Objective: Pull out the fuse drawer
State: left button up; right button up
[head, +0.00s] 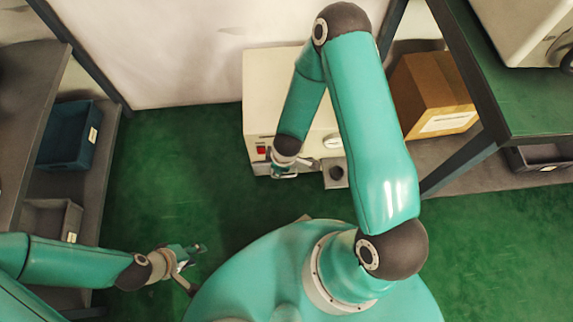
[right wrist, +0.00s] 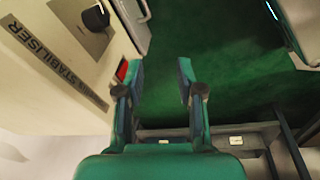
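The cream stabiliser cabinet (head: 270,85) stands on the green floor against the back wall. In the right wrist view, its lettered face (right wrist: 60,60) fills the left side, with a black knob (right wrist: 96,17) and a red switch (right wrist: 121,70). A grey box with a dark round spot (head: 336,173) juts from its lower front; I cannot tell whether this is the fuse drawer. My right gripper (right wrist: 160,78) is open and empty, its left finger close to the red switch. My left gripper (head: 195,256) is open and empty, away from the cabinet at lower left.
A cardboard box (head: 432,92) stands right of the cabinet, beside a green-topped bench (head: 520,105). A shelf with a blue bin (head: 68,135) and a grey bin (head: 50,218) stands at left. The green floor (head: 165,170) between shelf and cabinet is clear.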

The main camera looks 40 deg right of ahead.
pick_arm(q)
notch_tip(320, 180, down, 15)
jog(key=b, duration=1.2)
pick_arm(e)
jog(key=w+d+f+n, duration=0.1)
jog(key=w+d+f, duration=0.1)
jog(key=f, duration=1)
jog(key=w+d+f+n+h, duration=0.1)
jog(key=w+d+f+n, duration=0.1)
jog(key=f, duration=1)
jog(key=shift+d+f+n, duration=0.3)
jog(key=shift+d, duration=0.3)
grip_shut()
